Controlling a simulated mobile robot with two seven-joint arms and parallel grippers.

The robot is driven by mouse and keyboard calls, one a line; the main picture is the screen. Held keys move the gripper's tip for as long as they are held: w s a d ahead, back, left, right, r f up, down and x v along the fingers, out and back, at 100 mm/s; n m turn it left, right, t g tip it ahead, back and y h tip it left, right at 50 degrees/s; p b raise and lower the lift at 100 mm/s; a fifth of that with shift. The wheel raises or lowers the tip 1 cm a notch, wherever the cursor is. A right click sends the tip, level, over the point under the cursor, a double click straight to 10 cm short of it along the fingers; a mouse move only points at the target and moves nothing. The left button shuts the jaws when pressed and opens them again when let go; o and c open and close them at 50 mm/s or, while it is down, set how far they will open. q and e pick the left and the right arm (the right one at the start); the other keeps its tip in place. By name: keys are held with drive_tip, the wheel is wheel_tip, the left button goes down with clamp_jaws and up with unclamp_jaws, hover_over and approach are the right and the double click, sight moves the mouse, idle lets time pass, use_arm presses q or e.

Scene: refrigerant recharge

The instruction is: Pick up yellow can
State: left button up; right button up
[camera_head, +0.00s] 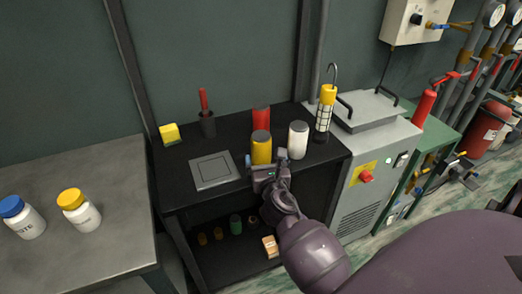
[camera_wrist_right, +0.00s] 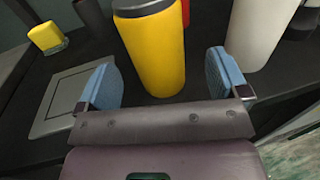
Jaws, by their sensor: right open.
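The yellow can (camera_head: 261,150) with a grey top stands upright on the black workbench, between a red can behind it and a white can to its right. It also shows large in the right wrist view (camera_wrist_right: 156,52). My right gripper (camera_head: 266,164) is at the front side of the can. In the right wrist view my right gripper (camera_wrist_right: 166,80) is open, its blue finger pads apart on either side of the can's lower front. The pads do not appear to press on the can. My left gripper is not in view.
The red can (camera_head: 261,117) and white can (camera_head: 298,140) stand close by. A caged lamp (camera_head: 325,112) is further right.

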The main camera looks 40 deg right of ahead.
sight(263, 157)
drive_tip(key=x, duration=0.3)
drive_tip(key=shift+w+a+f, duration=0.1)
drive_tip(key=shift+w+f, duration=0.1)
drive_tip(key=shift+w, duration=0.1)
drive_tip(key=shift+w+d+b, duration=0.3)
drive_tip(key=shift+w+d, duration=0.05)
drive_tip(key=shift+w, duration=0.2)
drive_tip(key=shift+r, duration=0.1)
drive_tip(key=c, duration=1.2)
